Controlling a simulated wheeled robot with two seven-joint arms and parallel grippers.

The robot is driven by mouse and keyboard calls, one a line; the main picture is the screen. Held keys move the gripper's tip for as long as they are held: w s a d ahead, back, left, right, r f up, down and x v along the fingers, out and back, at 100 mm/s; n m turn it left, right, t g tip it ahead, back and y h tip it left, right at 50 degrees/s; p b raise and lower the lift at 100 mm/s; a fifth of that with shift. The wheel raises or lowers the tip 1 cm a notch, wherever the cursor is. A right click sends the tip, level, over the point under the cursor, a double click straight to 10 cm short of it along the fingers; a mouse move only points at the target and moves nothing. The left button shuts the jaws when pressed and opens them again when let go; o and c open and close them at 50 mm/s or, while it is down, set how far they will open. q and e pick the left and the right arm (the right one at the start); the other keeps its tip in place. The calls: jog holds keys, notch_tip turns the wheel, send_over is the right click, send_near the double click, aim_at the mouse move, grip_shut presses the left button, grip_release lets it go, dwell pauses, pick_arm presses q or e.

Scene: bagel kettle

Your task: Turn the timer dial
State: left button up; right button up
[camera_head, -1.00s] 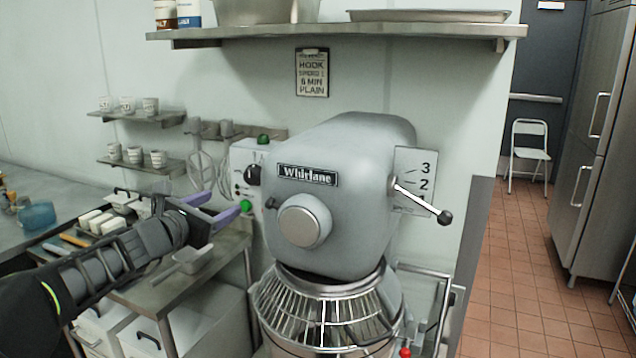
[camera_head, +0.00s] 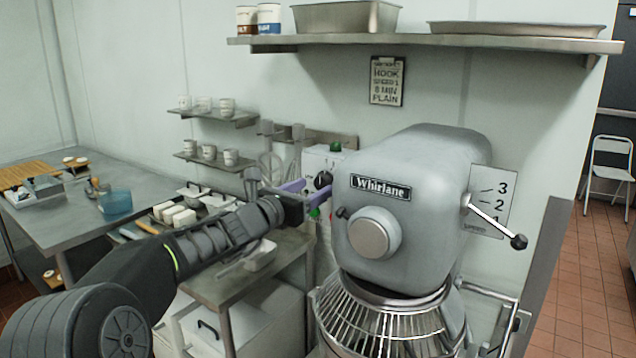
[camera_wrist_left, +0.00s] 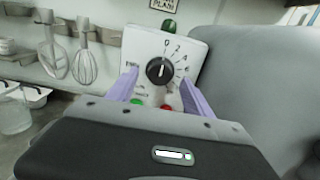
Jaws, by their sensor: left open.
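The timer dial (camera_wrist_left: 160,70) is a black round knob with a white pointer mark, on a white control panel (camera_wrist_left: 190,48) printed with numbers from 0 upward. The pointer looks close to upright. In the head view the dial (camera_head: 323,179) sits on the panel at the left side of the grey mixer (camera_head: 430,190). My left gripper (camera_head: 305,190) is open, with its purple fingers in front of the panel. In the left wrist view the fingers (camera_wrist_left: 160,88) stand to either side of the dial, apart from it. My right gripper is out of view.
A green button (camera_wrist_left: 137,101) and a red button (camera_wrist_left: 166,107) lie below the dial, partly hidden. Whisks (camera_wrist_left: 84,60) hang left of the panel. The mixer body stands close on the right. A steel side table (camera_head: 235,285) lies below my left arm.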

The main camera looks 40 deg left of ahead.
pick_arm(q)
jog(key=shift+w+p, duration=0.3)
jog(key=shift+w, duration=1.1)
jog(key=shift+c, duration=0.6)
jog(key=c, duration=1.1)
